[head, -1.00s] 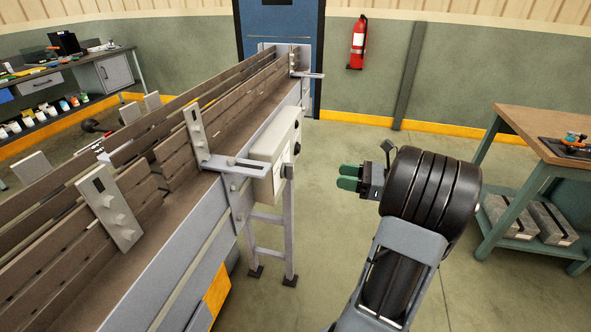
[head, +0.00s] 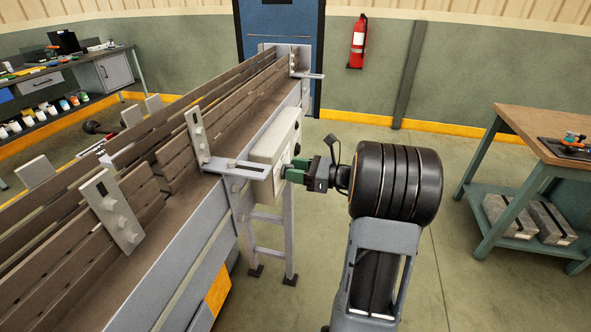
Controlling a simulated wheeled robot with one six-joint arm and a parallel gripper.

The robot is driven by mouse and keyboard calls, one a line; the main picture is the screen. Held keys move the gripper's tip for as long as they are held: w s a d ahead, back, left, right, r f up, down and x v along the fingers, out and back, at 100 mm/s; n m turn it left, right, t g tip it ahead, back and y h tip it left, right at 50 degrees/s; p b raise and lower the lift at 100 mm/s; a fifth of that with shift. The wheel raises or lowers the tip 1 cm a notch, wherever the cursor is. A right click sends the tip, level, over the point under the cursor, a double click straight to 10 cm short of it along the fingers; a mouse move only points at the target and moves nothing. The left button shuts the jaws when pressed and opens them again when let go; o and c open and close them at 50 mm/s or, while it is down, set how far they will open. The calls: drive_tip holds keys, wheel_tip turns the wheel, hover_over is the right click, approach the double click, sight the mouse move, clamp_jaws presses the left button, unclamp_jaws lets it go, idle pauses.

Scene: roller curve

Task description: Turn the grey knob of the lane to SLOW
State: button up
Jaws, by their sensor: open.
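The pale control box (head: 272,145) is fixed to the side of the lane (head: 195,238), and its front faces right toward my arm. My gripper (head: 290,171) has green fingers and is open, with its fingertips at the lower part of the box's front. A small dark round part (head: 297,148) shows on that front, just above the fingers. The grey knob cannot be made out; the box's front is seen nearly edge-on and my fingers cover part of it. I cannot tell whether the fingers touch the knob or are around it, and no SLOW mark is readable.
A metal bracket (head: 245,167) sticks out from the lane beside the box. A support leg (head: 289,235) stands below it. A green workbench (head: 486,165) stands at the right. The floor between the lane and the workbench is clear.

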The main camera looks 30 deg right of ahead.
drive_tip(key=shift+w+a, duration=0.1)
clamp_jaws()
idle(0.4)
drive_tip(key=shift+f, duration=0.1)
drive_tip(key=shift+s+a+f+n+b, duration=0.1)
drive_tip(key=shift+n+b, duration=1.4)
drive_tip(key=shift+b, duration=0.05)
drive_tip(key=shift+s+a+f+n+b, duration=0.1)
drive_tip(key=shift+s+n+b, duration=0.05)
drive_tip(key=shift+n+b, duration=1.4)
drive_tip(key=shift+s+a+n+b, duration=0.1)
drive_tip(key=shift+n+b, duration=1.35)
drive_tip(key=shift+b, duration=0.1)
